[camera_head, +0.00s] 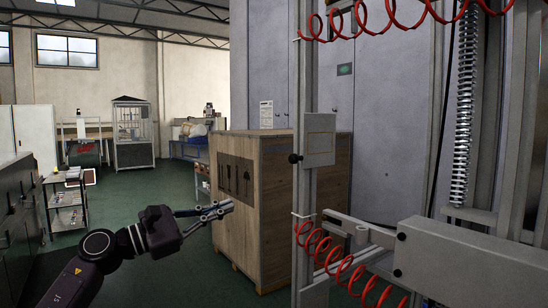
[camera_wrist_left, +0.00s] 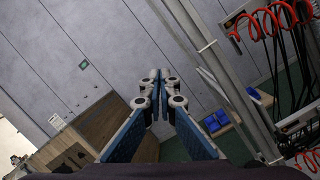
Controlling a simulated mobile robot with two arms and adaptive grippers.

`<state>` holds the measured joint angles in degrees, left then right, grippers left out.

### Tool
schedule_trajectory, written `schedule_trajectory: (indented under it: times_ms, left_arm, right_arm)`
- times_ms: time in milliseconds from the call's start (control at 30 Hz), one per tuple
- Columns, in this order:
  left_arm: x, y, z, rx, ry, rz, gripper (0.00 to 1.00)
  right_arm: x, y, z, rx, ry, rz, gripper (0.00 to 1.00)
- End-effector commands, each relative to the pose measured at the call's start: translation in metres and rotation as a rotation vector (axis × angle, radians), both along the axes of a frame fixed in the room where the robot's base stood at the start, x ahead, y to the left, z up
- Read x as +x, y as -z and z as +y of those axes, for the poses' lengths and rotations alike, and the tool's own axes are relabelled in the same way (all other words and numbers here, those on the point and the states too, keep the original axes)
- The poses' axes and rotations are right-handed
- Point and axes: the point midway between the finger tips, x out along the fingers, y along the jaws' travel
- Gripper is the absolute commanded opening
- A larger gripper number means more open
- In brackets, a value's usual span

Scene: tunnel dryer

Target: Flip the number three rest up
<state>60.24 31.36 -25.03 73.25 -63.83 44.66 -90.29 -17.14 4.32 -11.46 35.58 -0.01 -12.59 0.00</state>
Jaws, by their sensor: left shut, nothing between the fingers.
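My left gripper (camera_head: 222,208) reaches in from the left of the head view, its fingers pointing right, in front of a wooden crate. In the left wrist view its fingers (camera_wrist_left: 155,78) are together at the tips, with nothing held. A metal frame (camera_head: 307,185) with red coiled hoses stands to the right of the gripper, apart from it. A grey box-like arm (camera_head: 460,262) and a small plate (camera_head: 319,140) are on this frame. I see no number three on any part, so I cannot tell which piece is the number three rest. My right gripper is not in view.
The wooden crate (camera_head: 236,200) stands behind the gripper. A large grey panelled enclosure (camera_head: 385,120) rises behind the frame. A small shelf cart (camera_head: 66,205) stands at left. Green floor (camera_head: 125,200) is open between. Blue bins (camera_wrist_left: 215,121) show in the wrist view.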

Motion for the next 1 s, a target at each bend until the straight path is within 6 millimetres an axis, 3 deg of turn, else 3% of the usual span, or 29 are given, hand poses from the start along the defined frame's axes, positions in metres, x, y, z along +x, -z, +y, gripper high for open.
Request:
schedule_trajectory:
  times_ms: [33,100,200,300,767,1000]
  left_arm:
    - [-0.015,-0.035,-0.003,0.123,-0.002,-0.136,0.00]
    - [-0.031,-0.064,-0.007,0.278,-0.009,-0.293,0.00]
    - [-0.049,-0.091,-0.008,0.440,-0.023,-0.455,0.00]
    - [-0.058,-0.104,-0.007,0.535,-0.034,-0.545,0.00]
    - [-0.060,-0.110,-0.009,0.571,-0.037,-0.581,0.00]
    - [-0.044,-0.114,-0.037,0.566,-0.033,-0.579,0.00]
  right_arm:
    - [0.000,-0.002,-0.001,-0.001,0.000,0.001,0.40]
    - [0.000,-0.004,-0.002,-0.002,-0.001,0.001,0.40]
    - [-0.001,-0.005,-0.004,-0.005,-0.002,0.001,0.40]
    - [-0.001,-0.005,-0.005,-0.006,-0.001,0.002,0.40]
    - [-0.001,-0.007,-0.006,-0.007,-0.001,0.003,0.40]
    - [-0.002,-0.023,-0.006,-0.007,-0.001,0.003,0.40]
